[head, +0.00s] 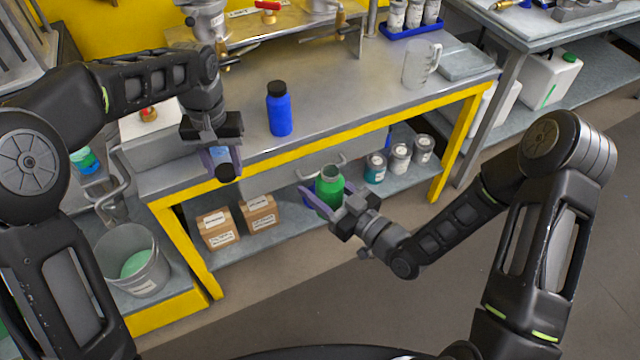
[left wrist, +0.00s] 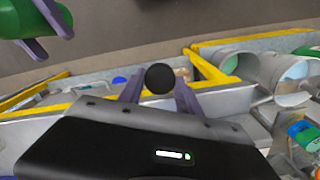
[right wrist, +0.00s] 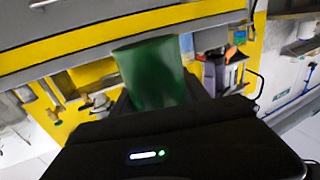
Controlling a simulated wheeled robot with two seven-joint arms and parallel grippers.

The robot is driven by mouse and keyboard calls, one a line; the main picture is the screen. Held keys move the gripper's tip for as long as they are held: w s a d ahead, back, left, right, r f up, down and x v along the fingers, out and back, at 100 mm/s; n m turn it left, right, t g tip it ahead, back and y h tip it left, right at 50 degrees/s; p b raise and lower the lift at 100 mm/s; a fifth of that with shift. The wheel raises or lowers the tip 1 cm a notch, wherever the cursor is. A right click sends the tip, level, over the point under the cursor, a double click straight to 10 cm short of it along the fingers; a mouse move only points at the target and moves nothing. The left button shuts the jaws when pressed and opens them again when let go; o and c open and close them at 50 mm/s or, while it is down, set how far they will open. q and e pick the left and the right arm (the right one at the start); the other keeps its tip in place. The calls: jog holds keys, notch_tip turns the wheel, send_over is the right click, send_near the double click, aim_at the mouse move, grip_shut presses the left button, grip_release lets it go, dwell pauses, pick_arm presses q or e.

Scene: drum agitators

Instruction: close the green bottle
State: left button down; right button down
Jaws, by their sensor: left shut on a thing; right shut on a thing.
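The green bottle (head: 329,188) is upright in front of the bench, its pale neck uncovered at the top. My right gripper (head: 332,200) is shut on its body; the green body also shows in the right wrist view (right wrist: 153,75). My left gripper (head: 224,163) is shut on a round black cap (head: 227,173), left of the bottle and apart from it. The cap shows between the fingers in the left wrist view (left wrist: 160,79), with part of the green bottle (left wrist: 32,17) at the upper left.
A blue bottle (head: 280,112) with a black cap stands on the grey bench (head: 340,100). A clear jug (head: 421,64) stands at the back right. Cardboard boxes (head: 217,229) and several small tins (head: 399,158) are on the lower shelf. A bucket (head: 132,262) stands at the lower left.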

pick_arm(q)
jog(key=s+d+r+m, duration=0.1)
jog(key=d+r, duration=0.5)
jog(key=d, duration=0.6)
jog(key=m, duration=0.1)
send_near(329, 183)
jog(key=w, duration=0.2)
jog(key=shift+s+d+r, duration=0.15)
jog(key=shift+d+r, duration=0.1)
jog(key=shift+r, duration=0.1)
jog(key=shift+f, duration=0.15)
jog(key=shift+f, duration=1.9)
jog(key=shift+f, duration=0.85)
jog(key=shift+f, duration=0.6)
